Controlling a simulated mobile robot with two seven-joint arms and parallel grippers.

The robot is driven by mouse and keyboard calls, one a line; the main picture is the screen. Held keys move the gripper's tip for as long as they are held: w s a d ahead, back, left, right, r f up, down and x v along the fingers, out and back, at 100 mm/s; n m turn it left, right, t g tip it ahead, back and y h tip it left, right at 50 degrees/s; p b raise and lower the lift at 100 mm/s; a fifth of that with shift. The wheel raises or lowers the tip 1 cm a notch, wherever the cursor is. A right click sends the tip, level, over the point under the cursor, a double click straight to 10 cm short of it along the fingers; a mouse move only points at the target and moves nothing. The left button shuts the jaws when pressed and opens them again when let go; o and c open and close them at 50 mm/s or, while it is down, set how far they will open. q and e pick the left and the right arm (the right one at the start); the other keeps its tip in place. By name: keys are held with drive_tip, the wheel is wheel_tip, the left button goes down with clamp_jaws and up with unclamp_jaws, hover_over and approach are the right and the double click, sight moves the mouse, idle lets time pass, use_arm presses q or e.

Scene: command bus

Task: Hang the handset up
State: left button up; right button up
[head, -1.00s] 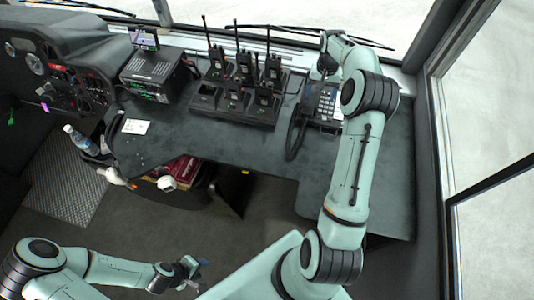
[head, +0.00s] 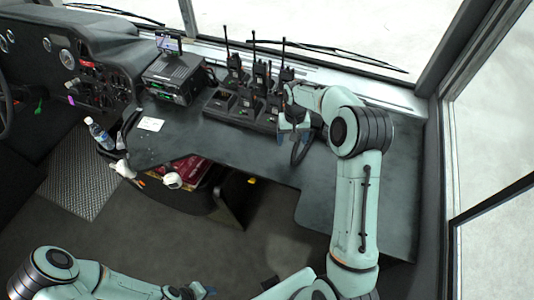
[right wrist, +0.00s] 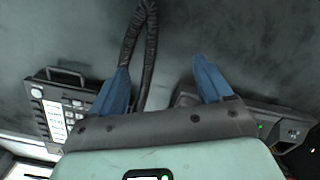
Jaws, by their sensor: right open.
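The desk phone (right wrist: 52,118) with its keypad shows at the left of the right wrist view, beside one finger. A black coiled cord (right wrist: 128,48) loops over the dark desktop past that finger; part of the loop (head: 300,152) shows below my right gripper (head: 293,135) in the head view. My right gripper is open, its two blue fingers (right wrist: 162,85) spread apart with no object visibly gripped. I cannot make out the handset; my right gripper and arm hide most of the phone in the head view. My left gripper (head: 196,291) is low at the bottom edge, away from the desk.
A charger rack (head: 228,112) with several handheld radios stands left of my right gripper; its edge (right wrist: 265,115) shows in the right wrist view. A radio unit (head: 172,77) stands further left. The front desktop (head: 225,148) is mostly clear. The windscreen is behind.

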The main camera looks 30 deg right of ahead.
drive_tip(key=a, duration=0.3)
drive_tip(key=a+f+n, duration=0.1)
drive_tip(key=a, duration=0.2)
drive_tip(key=a+f+n+b, duration=0.1)
drive_tip(key=a, duration=0.1)
drive_tip(key=shift+w+a, duration=0.3)
drive_tip(key=shift+a, duration=0.1)
drive_tip(key=shift+w+a+f, duration=0.1)
drive_tip(key=shift+a, duration=0.4)
